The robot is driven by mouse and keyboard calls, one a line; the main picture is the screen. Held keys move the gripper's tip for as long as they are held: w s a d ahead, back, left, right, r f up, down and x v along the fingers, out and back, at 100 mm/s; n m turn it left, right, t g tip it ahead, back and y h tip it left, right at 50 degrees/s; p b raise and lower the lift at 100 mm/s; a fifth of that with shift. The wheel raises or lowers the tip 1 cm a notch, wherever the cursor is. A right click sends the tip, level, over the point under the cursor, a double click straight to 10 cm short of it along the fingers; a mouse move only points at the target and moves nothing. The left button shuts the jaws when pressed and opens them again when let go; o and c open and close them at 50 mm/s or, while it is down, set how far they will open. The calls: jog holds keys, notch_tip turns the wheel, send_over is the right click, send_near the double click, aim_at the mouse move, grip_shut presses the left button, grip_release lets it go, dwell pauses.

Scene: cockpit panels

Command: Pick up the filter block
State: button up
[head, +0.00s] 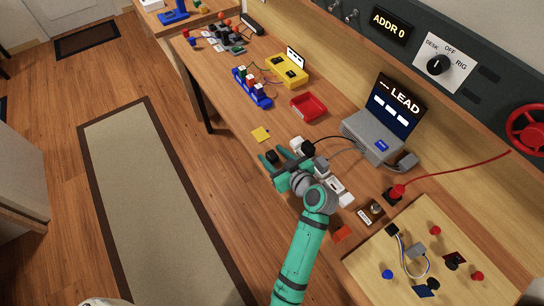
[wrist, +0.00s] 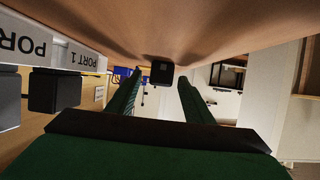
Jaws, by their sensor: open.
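A small black block (head: 272,157), the likeliest filter block, sits on the wooden bench near its front edge. No label on it can be read. In the wrist view the black block (wrist: 161,72) shows between and just past my fingertips, with a gap on each side. My gripper (head: 271,154) is open around or just short of the block; I cannot tell how deep the block is between the fingers. The two fingers of my gripper (wrist: 160,77) also show in the wrist view, empty.
White port boxes (head: 335,185) stand close right of my gripper; their PORT 1 label (wrist: 85,60) shows in the wrist view. Bench around the note is clear.

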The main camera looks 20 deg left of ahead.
jog(key=shift+w+a+f, duration=0.2)
jog(key=shift+w+a, duration=0.05)
jog(key=shift+a, duration=0.05)
jog(key=c, duration=1.1)
jog(key=shift+r, duration=0.1)
jog(key=shift+c, duration=0.2)
